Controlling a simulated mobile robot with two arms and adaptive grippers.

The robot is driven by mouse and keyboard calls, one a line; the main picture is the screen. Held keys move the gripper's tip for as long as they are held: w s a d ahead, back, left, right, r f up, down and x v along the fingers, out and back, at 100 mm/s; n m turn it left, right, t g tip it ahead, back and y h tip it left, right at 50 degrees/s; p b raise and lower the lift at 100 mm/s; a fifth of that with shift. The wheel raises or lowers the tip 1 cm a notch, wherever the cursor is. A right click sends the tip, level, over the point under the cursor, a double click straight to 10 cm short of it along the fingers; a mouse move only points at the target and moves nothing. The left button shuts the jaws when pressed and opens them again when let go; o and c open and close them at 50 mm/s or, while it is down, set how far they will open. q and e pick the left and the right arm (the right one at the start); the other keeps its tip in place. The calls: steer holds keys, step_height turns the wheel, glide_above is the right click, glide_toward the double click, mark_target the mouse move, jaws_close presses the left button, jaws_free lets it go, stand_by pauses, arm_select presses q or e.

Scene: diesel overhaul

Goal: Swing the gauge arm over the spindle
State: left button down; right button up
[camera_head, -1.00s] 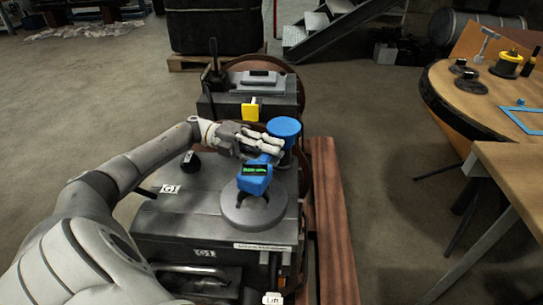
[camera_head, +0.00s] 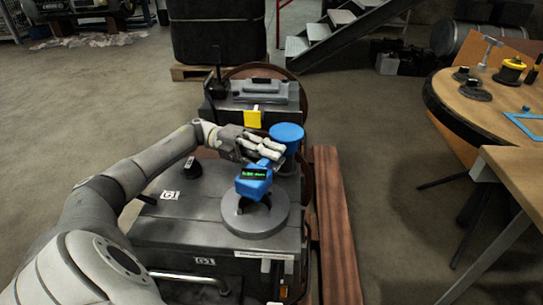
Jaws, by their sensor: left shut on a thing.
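The blue gauge arm (camera_head: 253,182) with a green lit display sits over the round grey spindle disc (camera_head: 268,218) on top of the machine. A blue round cap (camera_head: 287,132) stands on a post behind it, at the arm's far end. My left gripper (camera_head: 276,151) is shut on the gauge arm between the display and the blue cap, reaching in from the left. The gripper hides part of the arm. My right gripper is not in view.
The dark machine body (camera_head: 185,226) carries a black knob (camera_head: 192,168) and a yellow tag (camera_head: 252,118). A reddish beam (camera_head: 335,220) runs along its right side. A wooden workbench (camera_head: 500,110) with tools stands at the right. The floor between is clear.

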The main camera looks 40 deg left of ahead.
arm_select(q)
steer(key=c, duration=1.3)
jaws_free()
steer(key=shift+a, duration=0.1)
steer(key=v, duration=1.2)
